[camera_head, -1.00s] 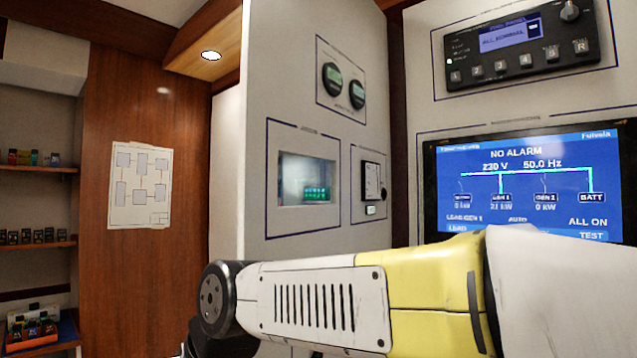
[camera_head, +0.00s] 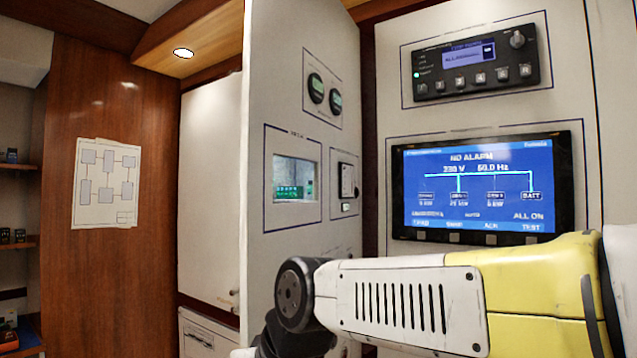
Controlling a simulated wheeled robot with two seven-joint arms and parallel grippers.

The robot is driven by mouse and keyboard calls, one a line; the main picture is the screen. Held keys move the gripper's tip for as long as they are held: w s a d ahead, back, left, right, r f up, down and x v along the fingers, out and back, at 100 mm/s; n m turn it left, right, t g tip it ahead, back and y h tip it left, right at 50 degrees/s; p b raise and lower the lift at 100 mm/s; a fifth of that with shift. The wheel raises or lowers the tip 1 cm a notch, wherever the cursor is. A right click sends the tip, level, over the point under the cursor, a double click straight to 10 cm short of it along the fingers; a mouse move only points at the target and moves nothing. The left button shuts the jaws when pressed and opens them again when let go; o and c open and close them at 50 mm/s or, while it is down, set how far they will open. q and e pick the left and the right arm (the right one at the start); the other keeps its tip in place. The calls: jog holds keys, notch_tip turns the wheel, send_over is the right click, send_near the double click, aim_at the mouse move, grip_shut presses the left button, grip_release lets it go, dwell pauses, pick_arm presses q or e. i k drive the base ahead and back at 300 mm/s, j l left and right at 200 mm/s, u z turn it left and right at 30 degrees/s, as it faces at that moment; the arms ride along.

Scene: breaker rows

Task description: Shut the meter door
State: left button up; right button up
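The meter door (camera_head: 300,215) is the tall white panel in the middle of the head view. It stands open, angled out from the cabinet, with its free edge on the left. It carries two round gauges (camera_head: 325,94), a green-lit display window (camera_head: 294,178) and a small dark meter (camera_head: 347,180). My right arm comes in from the lower right and crosses in front of the door's lower part. Its wrist end runs out of the bottom of the view, so neither gripper shows. I cannot tell whether the arm touches the door.
A blue monitor (camera_head: 483,190) and a dark control unit (camera_head: 477,68) are on the white panel to the right. A closed white cabinet front (camera_head: 210,190) is left of the door. A wooden wall with a pinned drawing (camera_head: 105,183) and shelves (camera_head: 20,243) are farther left.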

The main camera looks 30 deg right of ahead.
aim_at(301, 98)
jog(key=j+z, duration=0.15)
jog(key=z, duration=0.25)
jog(key=j+z, duration=0.15)
jog(key=z, duration=0.25)
jog(key=k+j+z, duration=0.1)
jog(key=z, duration=0.3)
jog(key=i+j+z, duration=0.1)
jog(key=j+z, duration=0.15)
jog(key=z, duration=1.1)
jog(key=i+j, duration=0.05)
jog(key=j, duration=0.05)
